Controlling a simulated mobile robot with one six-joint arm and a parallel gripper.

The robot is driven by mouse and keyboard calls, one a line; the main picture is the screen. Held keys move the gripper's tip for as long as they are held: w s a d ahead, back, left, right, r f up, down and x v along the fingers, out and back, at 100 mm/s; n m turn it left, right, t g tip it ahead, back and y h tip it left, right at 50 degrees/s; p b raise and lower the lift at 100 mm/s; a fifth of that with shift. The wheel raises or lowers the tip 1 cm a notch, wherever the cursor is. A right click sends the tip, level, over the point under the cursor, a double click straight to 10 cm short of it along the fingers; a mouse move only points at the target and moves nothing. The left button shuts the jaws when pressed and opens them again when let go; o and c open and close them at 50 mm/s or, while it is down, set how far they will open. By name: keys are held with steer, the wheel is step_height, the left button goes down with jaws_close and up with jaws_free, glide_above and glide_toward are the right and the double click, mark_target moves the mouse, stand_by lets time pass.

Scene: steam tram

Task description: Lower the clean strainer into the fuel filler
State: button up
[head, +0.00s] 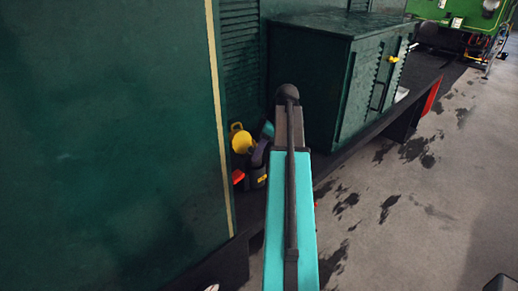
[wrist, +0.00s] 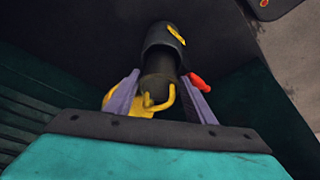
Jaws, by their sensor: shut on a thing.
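My gripper (wrist: 161,82) shows in the wrist view with its two purple-grey fingers on either side of a dark cylinder with a bent yellow handle (wrist: 158,100). This looks like the strainer, and the gripper is shut on it. Its far end meets a wider dark grey collar (wrist: 164,37) with a yellow mark, which looks like the fuel filler. I cannot tell whether the strainer's end is inside the collar or only in line with it. In the head view my arm hides much of the gripper (head: 262,152), low beside the green wall; the strainer is not clear there.
A yellow round part (head: 241,141) and a small red part (head: 238,176) sit close left of the gripper. A green wall (head: 110,140) stands left and a louvred green cabinet (head: 335,85) right. The grey floor (head: 430,200) at right is open, with dark stains.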

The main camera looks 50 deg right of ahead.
mark_target(259, 159)
steer(key=shift+f+b, duration=0.75)
steer(key=shift+f, duration=0.75)
stand_by(1.4)
steer(key=shift+f+b, duration=0.3)
steer(key=shift+f, duration=0.25)
steer(key=shift+f, duration=0.1)
steer(key=o, duration=1.2)
steer(key=shift+f, duration=0.1)
steer(key=shift+c, duration=0.2)
steer(key=shift+s+a, duration=0.1)
steer(key=shift+f, duration=0.1)
steer(key=shift+c, duration=0.8)
